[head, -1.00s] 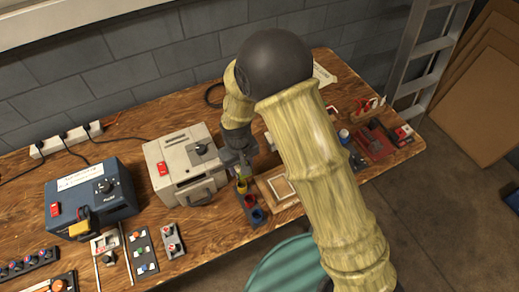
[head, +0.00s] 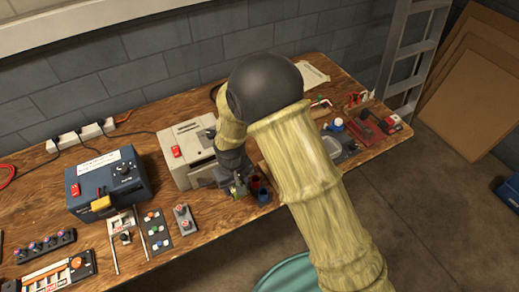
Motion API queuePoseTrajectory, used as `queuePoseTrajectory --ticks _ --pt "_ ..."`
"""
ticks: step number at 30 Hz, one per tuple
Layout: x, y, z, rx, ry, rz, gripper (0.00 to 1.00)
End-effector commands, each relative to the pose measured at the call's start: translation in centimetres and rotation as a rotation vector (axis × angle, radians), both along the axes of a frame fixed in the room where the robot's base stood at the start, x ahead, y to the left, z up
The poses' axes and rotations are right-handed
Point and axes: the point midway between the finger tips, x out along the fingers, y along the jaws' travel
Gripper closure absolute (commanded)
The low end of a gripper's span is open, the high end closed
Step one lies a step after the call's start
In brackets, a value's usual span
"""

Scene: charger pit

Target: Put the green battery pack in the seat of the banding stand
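My gripper (head: 237,187) points down at the front right corner of the beige box. A small yellow-green thing shows at its fingertips. It is too small and covered to tell whether it is the green battery pack or whether the fingers are closed on it. A rack with a red cup (head: 255,184) and a blue cup (head: 264,196) stands just right of my gripper. I cannot say for sure which thing is the banding stand. A small pale fixture with two long rods (head: 122,227) lies at the front of the bench, left of my gripper.
Button panels (head: 157,232) (head: 184,218) and a row of knobs (head: 45,246) lie along the front of the wooden bench (head: 205,231). My arm hides part of the right side.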

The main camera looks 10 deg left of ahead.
Motion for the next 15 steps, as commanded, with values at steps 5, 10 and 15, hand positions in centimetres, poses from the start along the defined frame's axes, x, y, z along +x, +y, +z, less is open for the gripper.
queuePoseTrajectory --ticks 5,10,15 --pt "0.3 -0.6 -0.1 -0.001 -0.001 -0.014 0.9" --pt "0.9 -2.5 -0.5 -0.001 0.001 -0.059 0.9" --pt "1.7 -5.0 -1.2 -0.001 0.001 -0.117 0.9"
